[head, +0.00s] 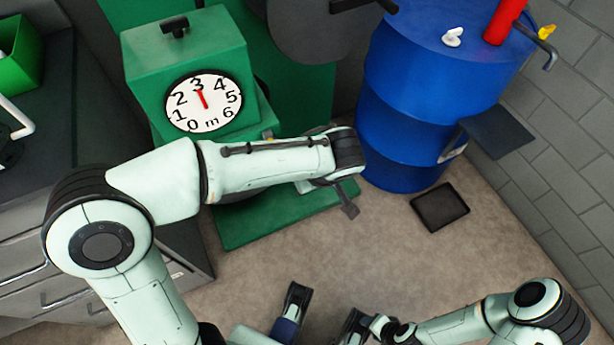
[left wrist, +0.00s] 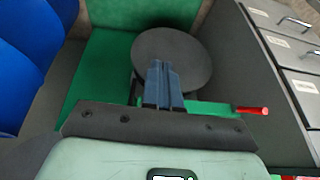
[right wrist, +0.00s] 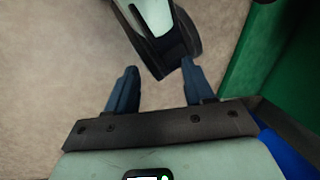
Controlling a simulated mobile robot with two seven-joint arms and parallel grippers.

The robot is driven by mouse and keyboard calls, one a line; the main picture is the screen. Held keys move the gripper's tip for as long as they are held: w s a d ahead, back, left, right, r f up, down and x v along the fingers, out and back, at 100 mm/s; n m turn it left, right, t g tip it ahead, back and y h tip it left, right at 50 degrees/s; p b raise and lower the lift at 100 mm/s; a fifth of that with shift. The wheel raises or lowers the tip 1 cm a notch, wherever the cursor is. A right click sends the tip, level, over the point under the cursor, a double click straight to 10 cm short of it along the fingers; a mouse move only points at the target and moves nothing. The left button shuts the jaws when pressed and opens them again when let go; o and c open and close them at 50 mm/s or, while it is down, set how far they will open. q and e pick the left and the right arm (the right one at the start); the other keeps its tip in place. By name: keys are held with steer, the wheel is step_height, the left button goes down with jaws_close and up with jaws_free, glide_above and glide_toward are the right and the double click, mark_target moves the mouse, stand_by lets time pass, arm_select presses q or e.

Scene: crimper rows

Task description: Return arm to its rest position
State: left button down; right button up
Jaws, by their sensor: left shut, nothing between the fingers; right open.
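My left arm (head: 265,170) reaches across the head view from the left, in front of the green machine. Its gripper (left wrist: 162,75) is shut and empty; in the left wrist view its fingertips overlap a dark round disk (left wrist: 190,50), and I cannot tell the gap between them. My right arm (head: 460,325) is low at the right of the head view. Its gripper (right wrist: 160,80) is open in the right wrist view, with bare floor and a pale-and-black part of my own body between and beyond the fingers.
The green machine (head: 185,60) bears a dial (head: 204,101) with a red needle near 3. A blue barrel (head: 410,110) stands right of it. A dark flat pad (head: 440,207) lies on the floor. Grey drawers (head: 40,290) stand at left.

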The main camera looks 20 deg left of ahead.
arm_select(q)
steer(key=s+d+f+m+g+h+p, duration=0.25)
steer(key=s+f+p, duration=0.25)
steer(key=f, duration=0.4)
steer(key=s+d+f+m+g+h+p, duration=0.2)
steer(key=s+f+m+h+p, duration=0.15)
steer(key=f, duration=0.55)
arm_select(e)
step_height(320, 180, up, 15)
steer(key=s+a+g+p, duration=0.1)
steer(key=s+p, duration=0.1)
steer(key=p, duration=0.5)
steer(key=shift+s+a+g, duration=0.15)
steer(key=shift+s+g, duration=0.05)
steer(key=shift+g, duration=0.1)
steer(key=shift+s, duration=0.1)
steer(key=shift+c, duration=0.9)
arm_select(q)
steer(key=s+a+f, duration=0.1)
steer(key=s+f, duration=0.2)
steer(key=s, duration=0.2)
steer(key=s+a+f+t+h, duration=0.1)
steer(key=s+f, duration=0.2)
steer(key=s, duration=0.3)
steer(key=shift+s+a, duration=0.15)
